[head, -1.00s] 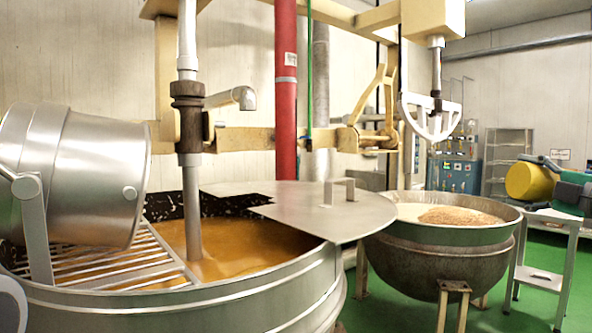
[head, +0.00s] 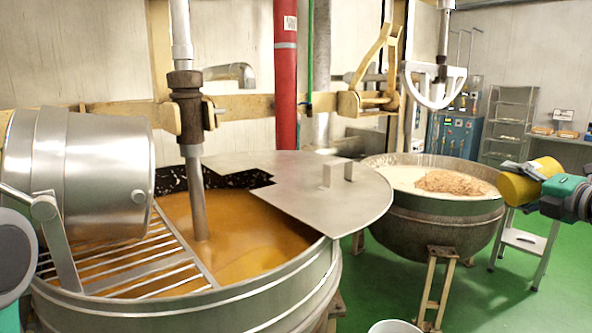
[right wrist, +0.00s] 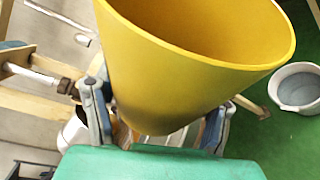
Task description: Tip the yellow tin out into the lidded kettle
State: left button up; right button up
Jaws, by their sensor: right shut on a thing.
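The lidded kettle (head: 300,286) is the large steel one at front left. A flat metal lid (head: 300,205) with a block handle covers its right part, and orange-brown liquid (head: 240,256) shows in the uncovered part. My right gripper (head: 520,172) is shut on the yellow tin (head: 535,182), well right of this kettle. In the right wrist view, the gripper's fingers (right wrist: 157,122) flank the tin (right wrist: 180,75). Its wide mouth is open to view, but I see no contents. My left gripper is out of view; a part of my left arm shows at the left edge.
A second open kettle (head: 425,220) with pale and brown contents stands between the lidded kettle and the tin. A steel drum (head: 80,175) and grate (head: 130,265) sit over the lidded kettle's left. A pipe (head: 195,190) enters the liquid. A white bucket (head: 395,327) is at the bottom.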

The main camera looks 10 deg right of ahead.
notch_tip(320, 180, up, 4)
jog(key=n+g+h+p, duration=0.1)
jog(key=n+p, duration=0.1)
jog(key=p, duration=0.1)
jog(key=n+g+h+p, duration=0.1)
jog(key=n+p, duration=0.2)
jog(key=p, duration=0.1)
jog(key=n+h+p, duration=0.1)
jog(key=n+p, duration=0.1)
jog(key=p, duration=0.2)
jog(key=shift+f+n+g, duration=0.25)
jog(key=shift+n+g, duration=0.05)
jog(key=shift+g, duration=0.1)
jog(key=shift+a+r+n+h+p, duration=0.15)
jog(key=shift+n+h+p, duration=0.2)
jog(key=shift+n+h, duration=0.2)
jog(key=shift+n+g+h, duration=0.4)
jog(key=shift+n+h, duration=0.05)
jog(key=shift+n, duration=0.2)
jog(key=shift+d, duration=0.2)
